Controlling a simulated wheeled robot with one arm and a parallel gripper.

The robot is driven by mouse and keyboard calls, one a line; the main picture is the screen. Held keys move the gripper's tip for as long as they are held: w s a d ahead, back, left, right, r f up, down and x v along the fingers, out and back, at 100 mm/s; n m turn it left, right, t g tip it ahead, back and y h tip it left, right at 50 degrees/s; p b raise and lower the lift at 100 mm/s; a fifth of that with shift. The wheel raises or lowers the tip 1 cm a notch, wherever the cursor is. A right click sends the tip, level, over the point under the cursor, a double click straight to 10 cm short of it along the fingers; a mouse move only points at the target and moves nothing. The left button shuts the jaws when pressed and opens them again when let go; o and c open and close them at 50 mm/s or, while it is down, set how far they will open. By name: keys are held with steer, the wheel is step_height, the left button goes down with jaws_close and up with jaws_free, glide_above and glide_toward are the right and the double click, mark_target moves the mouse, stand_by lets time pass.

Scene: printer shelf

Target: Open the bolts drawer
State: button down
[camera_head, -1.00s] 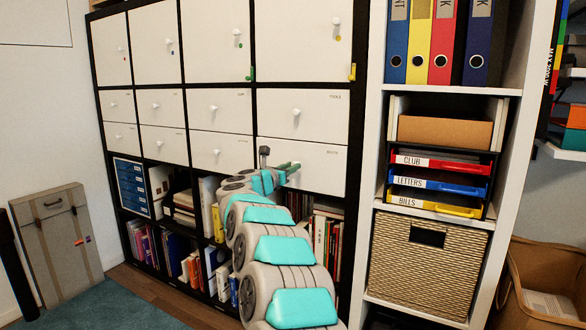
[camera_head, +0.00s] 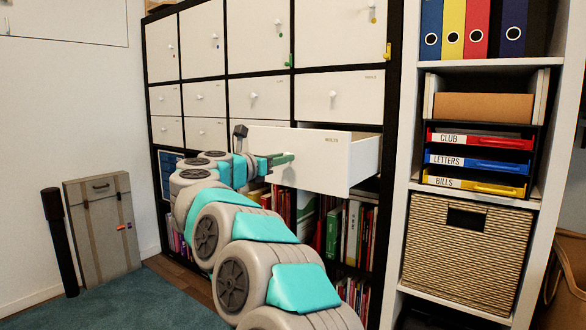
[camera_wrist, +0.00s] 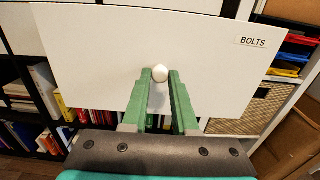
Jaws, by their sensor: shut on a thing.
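The bolts drawer (camera_head: 315,165) is a white drawer in the lower drawer row of the black-framed shelf unit. It is pulled out, and its open top and right side wall show in the head view. Its front carries a "BOLTS" label in the wrist view (camera_wrist: 220,75). My gripper (camera_head: 290,157) is at the drawer front. In the wrist view, its green fingers (camera_wrist: 160,80) are shut on the drawer's round white knob (camera_wrist: 160,72). How far the drawer runs inside is hidden.
The tools drawer (camera_head: 340,97) above is shut. Books (camera_head: 345,230) stand on the shelf below. A white shelf (camera_head: 405,200) at the right holds a wicker basket (camera_head: 465,245) and labelled trays (camera_head: 478,160). A grey case (camera_head: 103,228) leans by the left wall. Floor at the lower left is clear.

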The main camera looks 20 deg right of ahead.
steer(key=shift+s+a, duration=0.4)
steer(key=c, duration=0.7)
jaws_free()
steer(key=shift+a, duration=0.15)
steer(key=v, duration=0.7)
steer(key=shift+s+a, duration=0.25)
